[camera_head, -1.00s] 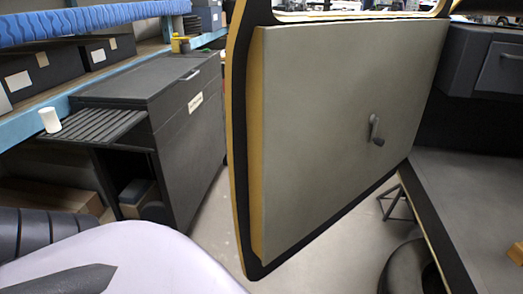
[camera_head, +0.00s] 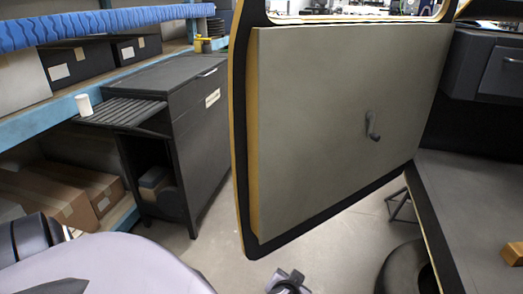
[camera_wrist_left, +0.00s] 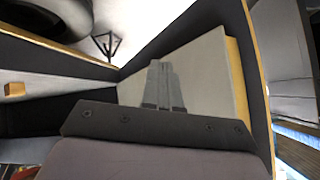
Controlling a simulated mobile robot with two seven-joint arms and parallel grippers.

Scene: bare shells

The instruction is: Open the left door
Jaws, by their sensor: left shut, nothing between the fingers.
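The left door (camera_head: 310,130) has a grey inner panel, a yellow edge and a window opening at its top. It stands swung out at an angle, with its far side by the vehicle body at the right. A small crank handle (camera_head: 371,126) sits on the panel. In the left wrist view my left gripper (camera_wrist_left: 164,66) has its two fingers together and empty. They point toward the grey door panel (camera_wrist_left: 208,75); I cannot tell whether they touch it. A small dark gripper-like part (camera_head: 288,282) shows at the bottom of the head view. My right gripper is not clearly seen.
A dark cabinet (camera_head: 200,130) stands left of the door, with a white cup (camera_head: 84,105) on its side shelf. Shelves with boxes (camera_head: 80,62) line the left. A tyre (camera_head: 402,268) and a stool (camera_head: 398,203) are beyond the door's lower edge. Bare floor (camera_head: 215,240) shows between cabinet and door.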

